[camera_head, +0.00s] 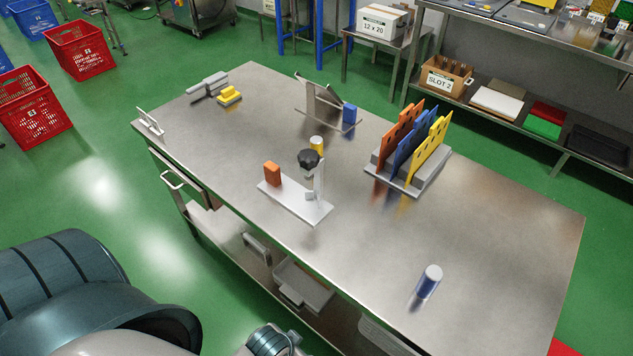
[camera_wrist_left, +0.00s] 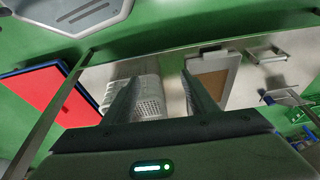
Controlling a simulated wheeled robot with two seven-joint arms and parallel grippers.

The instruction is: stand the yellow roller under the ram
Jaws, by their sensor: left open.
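The yellow roller (camera_head: 316,145) stands upright on the steel table in the head view, just behind a small press, which partly covers it. The press has a white base plate (camera_head: 294,203), an upright post and a black knob (camera_head: 309,158) on top. Its ram (camera_head: 310,177) is small and hard to make out above the plate. My left gripper (camera_wrist_left: 159,77) is open and empty in the left wrist view, away from the roller. My right gripper is in neither view.
An orange block (camera_head: 272,174) stands on the press's plate. A rack (camera_head: 408,174) with coloured boards stands to the right, a blue roller (camera_head: 429,282) near the front right. A white basket (camera_wrist_left: 149,95) and a brown-faced tray (camera_wrist_left: 209,83) show beyond my left fingers.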

